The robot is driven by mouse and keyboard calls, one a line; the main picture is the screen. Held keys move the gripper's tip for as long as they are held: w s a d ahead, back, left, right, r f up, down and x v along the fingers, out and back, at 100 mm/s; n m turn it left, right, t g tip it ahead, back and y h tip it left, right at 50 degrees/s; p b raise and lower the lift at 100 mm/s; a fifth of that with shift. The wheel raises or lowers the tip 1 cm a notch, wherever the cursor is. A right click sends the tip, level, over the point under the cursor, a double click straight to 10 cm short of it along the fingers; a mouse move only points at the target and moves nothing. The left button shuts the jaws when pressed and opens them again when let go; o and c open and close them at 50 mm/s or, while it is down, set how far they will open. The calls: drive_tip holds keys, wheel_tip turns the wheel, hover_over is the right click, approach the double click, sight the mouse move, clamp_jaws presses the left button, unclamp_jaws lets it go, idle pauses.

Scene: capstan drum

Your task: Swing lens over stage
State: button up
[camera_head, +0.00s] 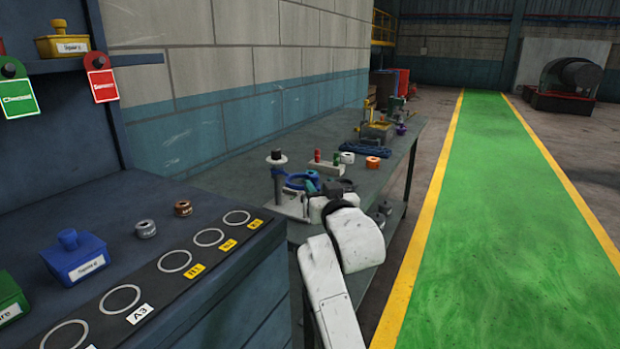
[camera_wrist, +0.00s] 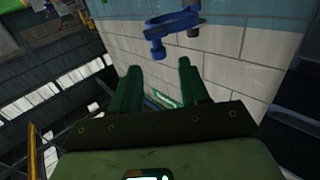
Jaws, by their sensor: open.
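The blue lens ring (camera_head: 297,181) stands beside an upright grey post (camera_head: 279,188) with a pale disc and black knob on top. A pale base plate (camera_head: 291,206) lies below it, partly hidden by my arm; I cannot clearly tell the stage. In the wrist view the blue lens ring (camera_wrist: 176,20) is near the top edge, with a small blue piece hanging below it. My gripper (camera_wrist: 157,72) is open, its two green fingers apart with nothing between them. The ring is beyond the fingertips. In the head view the gripper is mostly hidden behind my white wrist.
A white block with red and green pegs (camera_head: 327,168), an orange ring (camera_head: 373,162) and a white ring (camera_head: 347,158) stand beyond on the green-grey bench (camera_head: 402,150). A dark cabinet (camera_head: 230,262) is at left. The green walkway (camera_head: 505,200) is clear.

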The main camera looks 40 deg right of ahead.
sight(316, 179)
drive_tip(key=x, duration=0.6)
drive_tip(key=shift+w+d, duration=0.2)
drive_tip(key=shift+c, duration=0.2)
clamp_jaws()
